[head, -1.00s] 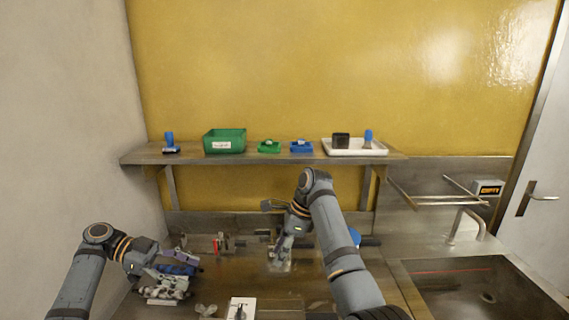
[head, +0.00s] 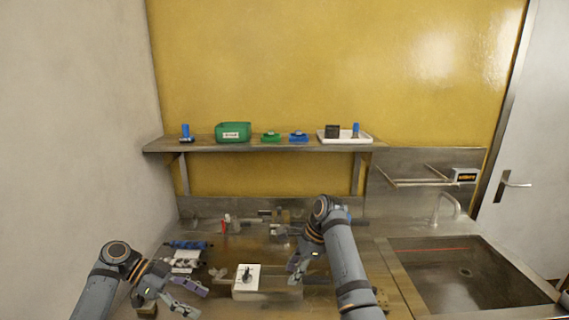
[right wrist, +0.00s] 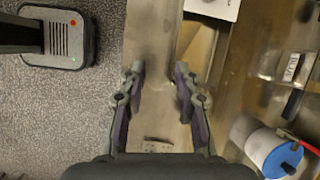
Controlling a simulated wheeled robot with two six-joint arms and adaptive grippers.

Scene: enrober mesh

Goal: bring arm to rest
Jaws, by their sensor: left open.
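My right gripper (head: 296,270) is in the head view above the bench's middle, to the right of a white block with a dark fitting (head: 246,283). In the right wrist view its two fingers (right wrist: 160,85) are apart with nothing between them, over the bench's front edge. My left gripper (head: 190,298) is at the lower left of the head view, open, with its fingers pointing right. It is in front of a group of grey and blue parts (head: 184,258). I see nothing held in either gripper.
A steel sink (head: 470,270) is at the right. A shelf (head: 270,146) above the bench carries a green bin (head: 233,132), small green and blue trays, and a white tray (head: 345,138). A blue-ended white cylinder (right wrist: 272,150) shows in the right wrist view.

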